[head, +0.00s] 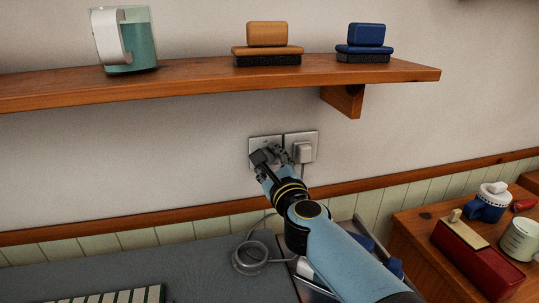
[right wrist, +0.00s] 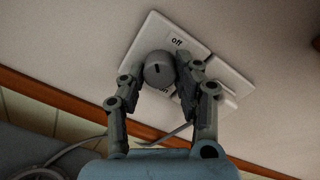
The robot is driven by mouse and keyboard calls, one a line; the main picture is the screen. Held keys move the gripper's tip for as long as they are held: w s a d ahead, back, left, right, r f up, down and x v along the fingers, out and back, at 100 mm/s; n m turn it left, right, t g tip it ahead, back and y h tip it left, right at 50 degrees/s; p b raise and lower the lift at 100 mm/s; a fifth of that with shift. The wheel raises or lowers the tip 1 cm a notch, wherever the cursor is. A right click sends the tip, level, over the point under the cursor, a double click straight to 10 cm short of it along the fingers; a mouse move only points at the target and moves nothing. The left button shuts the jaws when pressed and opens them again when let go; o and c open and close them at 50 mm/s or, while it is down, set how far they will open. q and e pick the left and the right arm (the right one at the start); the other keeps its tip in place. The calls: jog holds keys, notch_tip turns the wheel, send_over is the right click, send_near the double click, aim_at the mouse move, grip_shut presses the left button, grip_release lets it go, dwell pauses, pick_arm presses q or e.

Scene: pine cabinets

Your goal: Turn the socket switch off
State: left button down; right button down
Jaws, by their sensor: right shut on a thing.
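The socket switch is a round grey knob (right wrist: 158,70) on a white wall plate (head: 256,142). The wrist view shows an "off" label (right wrist: 176,41) above the knob and an "on" label below it, partly hidden. A short dark mark shows on the knob's face; I cannot tell which label it points to. My right gripper (head: 270,156) is at the plate, its two fingers shut on the knob from both sides. In the right wrist view the fingertips (right wrist: 161,74) flank the knob. My left gripper is not in view.
A second plate to the right holds a white plug (head: 303,151) with a cord hanging down. A wooden shelf (head: 200,78) with a teal jug (head: 130,45) and sponges is above. A wooden cabinet (head: 409,227) with a red box (head: 470,262) and mugs stands at right.

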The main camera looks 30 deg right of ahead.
jog(key=shift+r+n+p, duration=0.1)
jog(key=shift+n+p, duration=2)
jog(key=shift+n, duration=2.3)
jog(key=c, duration=0.9)
grip_release()
jog(key=shift+c, duration=0.2)
jog(key=v, duration=1.2)
jog(key=shift+s, duration=0.1)
